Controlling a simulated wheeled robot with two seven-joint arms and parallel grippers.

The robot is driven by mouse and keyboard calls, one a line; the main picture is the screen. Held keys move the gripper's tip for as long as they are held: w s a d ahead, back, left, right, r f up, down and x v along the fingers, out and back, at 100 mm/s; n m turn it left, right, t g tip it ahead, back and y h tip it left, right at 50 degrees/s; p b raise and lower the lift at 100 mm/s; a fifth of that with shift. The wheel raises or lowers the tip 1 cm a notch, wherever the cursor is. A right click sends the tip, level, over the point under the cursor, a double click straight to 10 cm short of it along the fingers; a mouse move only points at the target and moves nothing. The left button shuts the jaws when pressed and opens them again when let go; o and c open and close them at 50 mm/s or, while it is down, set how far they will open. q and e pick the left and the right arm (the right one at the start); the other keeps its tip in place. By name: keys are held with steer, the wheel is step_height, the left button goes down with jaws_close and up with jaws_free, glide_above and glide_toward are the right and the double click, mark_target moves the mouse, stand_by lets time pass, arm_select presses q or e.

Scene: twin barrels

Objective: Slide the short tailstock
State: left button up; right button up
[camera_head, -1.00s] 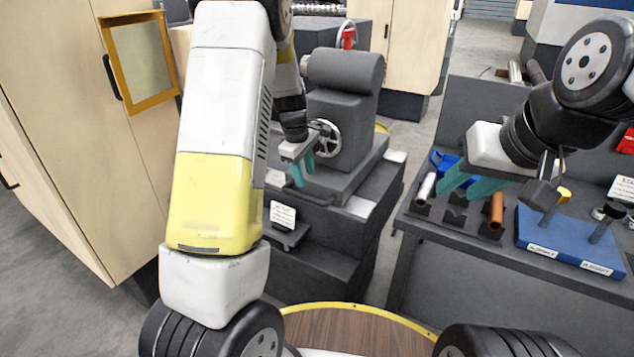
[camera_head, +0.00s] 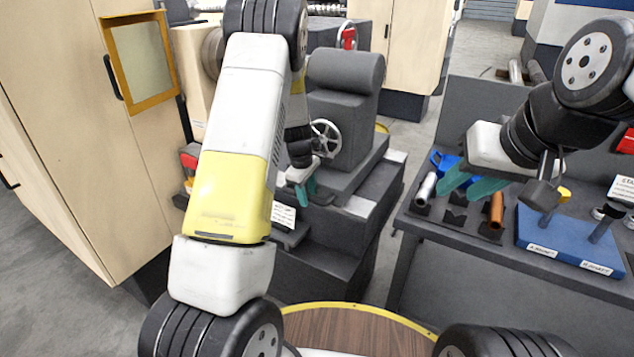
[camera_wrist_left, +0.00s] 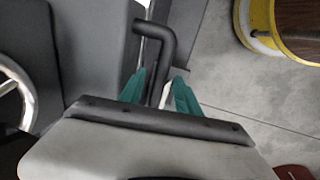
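The short tailstock (camera_head: 342,112) is a dark grey block with a rounded top and a silver handwheel (camera_head: 325,139), on a dark grey stepped base. A bent dark handle (camera_wrist_left: 158,42) shows beside the base in the left wrist view. My left gripper (camera_head: 305,188) is low in front of the tailstock. Its teal fingers (camera_wrist_left: 159,80) are open, with the handle's bar running between them in the picture; I cannot tell whether they touch it. My right gripper (camera_head: 470,183) is open and empty above the bench on the right. My left arm hides part of the machine.
The bench (camera_head: 425,227) on the right carries a silver cylinder (camera_head: 426,188), a copper cylinder (camera_head: 496,211) and a blue board (camera_head: 560,240) with posts. Open floor lies between the machine and the bench.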

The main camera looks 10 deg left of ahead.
arm_select(q)
jaws_close()
stand_by(1.3)
